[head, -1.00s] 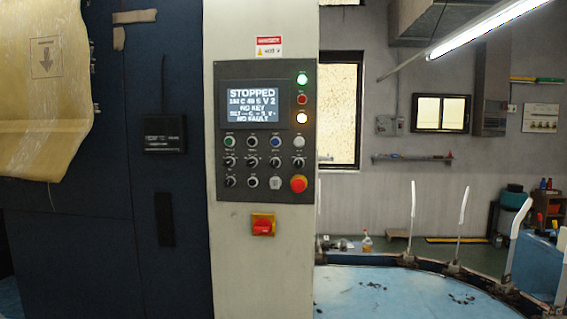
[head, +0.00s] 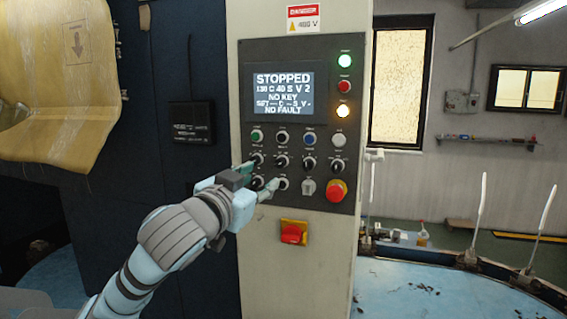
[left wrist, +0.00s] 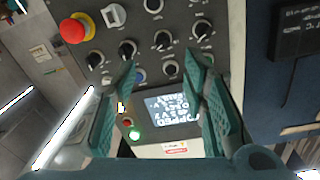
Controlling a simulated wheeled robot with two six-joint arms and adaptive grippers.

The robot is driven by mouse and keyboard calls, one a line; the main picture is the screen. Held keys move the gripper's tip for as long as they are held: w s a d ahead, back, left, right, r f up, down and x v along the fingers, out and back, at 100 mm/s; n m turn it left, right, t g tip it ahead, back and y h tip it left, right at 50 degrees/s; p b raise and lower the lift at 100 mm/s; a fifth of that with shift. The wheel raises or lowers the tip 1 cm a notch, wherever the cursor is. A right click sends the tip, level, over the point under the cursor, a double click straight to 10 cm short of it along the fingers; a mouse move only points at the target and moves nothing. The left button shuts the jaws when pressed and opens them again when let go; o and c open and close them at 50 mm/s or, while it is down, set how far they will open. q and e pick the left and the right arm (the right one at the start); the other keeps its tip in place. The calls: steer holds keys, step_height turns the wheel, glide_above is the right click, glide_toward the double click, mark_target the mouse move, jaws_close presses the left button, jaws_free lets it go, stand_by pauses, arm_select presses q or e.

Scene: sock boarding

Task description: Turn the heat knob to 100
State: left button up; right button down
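The grey control panel (head: 352,120) carries rows of buttons and black knobs; their small labels are too small to read, so I cannot tell which knob is heat. Its screen (head: 283,93) reads STOPPED, 130 C 40 S V 2, NO KEY, NO FAULT. My left gripper (head: 258,178) is in front of the lower-left knobs and partly hides them. The left wrist view shows its two fingers (left wrist: 163,60) apart with nothing between them, and a black knob (left wrist: 162,40) lies just beyond the gap. I cannot tell whether a fingertip touches the panel. My right gripper is not in view.
A red emergency button (head: 337,190) on a yellow base and a pale selector (head: 308,187) are right of the gripper. A red switch (head: 293,233) on a yellow plate sits below the panel. A black box (head: 192,122) is on the dark wall at left.

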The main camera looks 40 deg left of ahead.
mark_target(278, 164)
arm_select(q)
steer(key=x, duration=0.2)
steer(key=p+x, duration=0.1)
steer(key=x, duration=0.1)
steer(key=p+x, duration=0.1)
steer(key=x, duration=0.1)
steer(key=shift+w+a+r, duration=0.3)
steer(key=shift+a+r, duration=0.1)
steer(key=shift+a, duration=0.05)
steer(key=x, duration=0.3)
steer(key=p+x, duration=0.1)
steer(key=shift+w+d+f, duration=0.2)
steer(key=shift+w+f, duration=0.1)
steer(key=shift+f, duration=0.05)
steer(key=shift+s, duration=0.3)
steer(key=shift+s+r, duration=0.1)
steer(key=shift+c, duration=1.4)
steer(key=c, duration=0.7)
jaws_close()
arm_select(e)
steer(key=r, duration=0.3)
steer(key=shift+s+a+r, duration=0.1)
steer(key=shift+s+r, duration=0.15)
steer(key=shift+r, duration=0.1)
